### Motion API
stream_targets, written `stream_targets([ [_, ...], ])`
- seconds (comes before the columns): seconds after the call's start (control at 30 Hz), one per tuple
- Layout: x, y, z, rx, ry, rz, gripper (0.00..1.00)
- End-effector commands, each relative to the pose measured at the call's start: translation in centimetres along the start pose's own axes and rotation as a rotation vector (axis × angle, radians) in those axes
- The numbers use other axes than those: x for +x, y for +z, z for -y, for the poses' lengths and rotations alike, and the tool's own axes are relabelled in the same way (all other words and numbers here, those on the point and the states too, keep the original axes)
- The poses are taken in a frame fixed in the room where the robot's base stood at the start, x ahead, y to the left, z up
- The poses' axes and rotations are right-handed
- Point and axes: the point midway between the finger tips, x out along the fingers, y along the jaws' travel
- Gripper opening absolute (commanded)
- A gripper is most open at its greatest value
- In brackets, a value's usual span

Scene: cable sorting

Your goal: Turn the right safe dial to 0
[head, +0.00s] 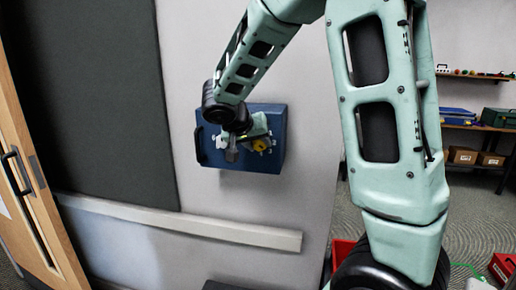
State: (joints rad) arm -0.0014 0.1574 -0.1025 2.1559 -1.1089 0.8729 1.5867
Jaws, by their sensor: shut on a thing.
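A blue safe (270,118) is fixed to the pale wall, with a black handle (200,147) at its left side. A white dial (221,142) shows on the left of its front. The dial's number setting is too small to read.
A dark board (95,95) hangs left of the safe, above a pale rail (190,225). A wooden door (25,160) stands at far left. Shelves (475,127) with boxes are at the right. A red bin (342,250) is on the floor behind my arm.

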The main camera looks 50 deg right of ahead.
Motion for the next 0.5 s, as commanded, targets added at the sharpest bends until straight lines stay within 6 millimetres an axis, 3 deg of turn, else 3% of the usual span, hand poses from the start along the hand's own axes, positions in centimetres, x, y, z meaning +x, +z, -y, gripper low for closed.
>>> stream_targets([
  [0.5,0.29,0.29,0.74,-0.351,0.350,-0.002,0.15],
])
